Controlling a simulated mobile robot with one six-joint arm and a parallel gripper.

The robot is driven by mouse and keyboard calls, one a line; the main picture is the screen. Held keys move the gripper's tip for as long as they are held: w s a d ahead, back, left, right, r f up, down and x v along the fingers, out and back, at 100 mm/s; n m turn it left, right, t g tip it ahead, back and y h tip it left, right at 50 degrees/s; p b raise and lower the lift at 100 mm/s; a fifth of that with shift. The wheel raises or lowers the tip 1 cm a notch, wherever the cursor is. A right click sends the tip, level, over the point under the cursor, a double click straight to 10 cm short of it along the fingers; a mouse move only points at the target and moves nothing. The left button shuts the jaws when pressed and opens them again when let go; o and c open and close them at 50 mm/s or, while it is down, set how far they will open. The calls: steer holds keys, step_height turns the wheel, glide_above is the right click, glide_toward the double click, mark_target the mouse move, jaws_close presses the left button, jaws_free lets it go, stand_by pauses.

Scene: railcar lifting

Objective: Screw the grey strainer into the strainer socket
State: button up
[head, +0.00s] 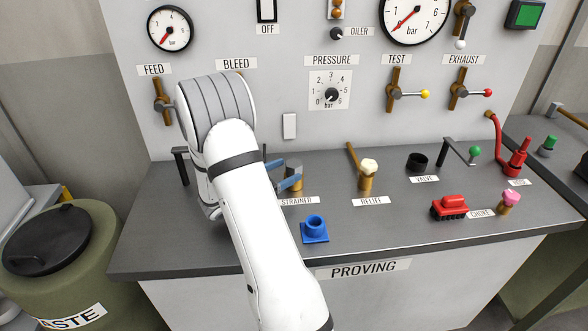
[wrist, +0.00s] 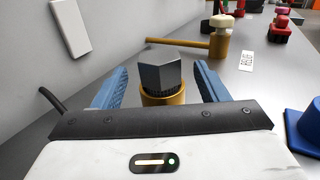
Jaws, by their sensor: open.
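The grey strainer (wrist: 162,72) shows in the wrist view as a dark hexagonal head. It sits upright in or on the round brass strainer socket (wrist: 166,97); I cannot tell how deep it is. My gripper (wrist: 161,68) is open, with one blue finger on each side of the strainer and a visible gap to both. In the head view the brass socket (head: 296,184) stands behind the STRAINER label, partly hidden by my blue fingers. My gripper (head: 280,174) is there too, largely covered by my white arm.
A blue fitting (head: 314,229) stands in front of the STRAINER label. The brass relief valve (head: 367,176) with a cream knob and side handle is to the right. A red piece (head: 449,207) lies further right. The counter (head: 380,240) is clear at front centre.

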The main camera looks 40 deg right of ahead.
steer(key=shift+a, duration=1.3)
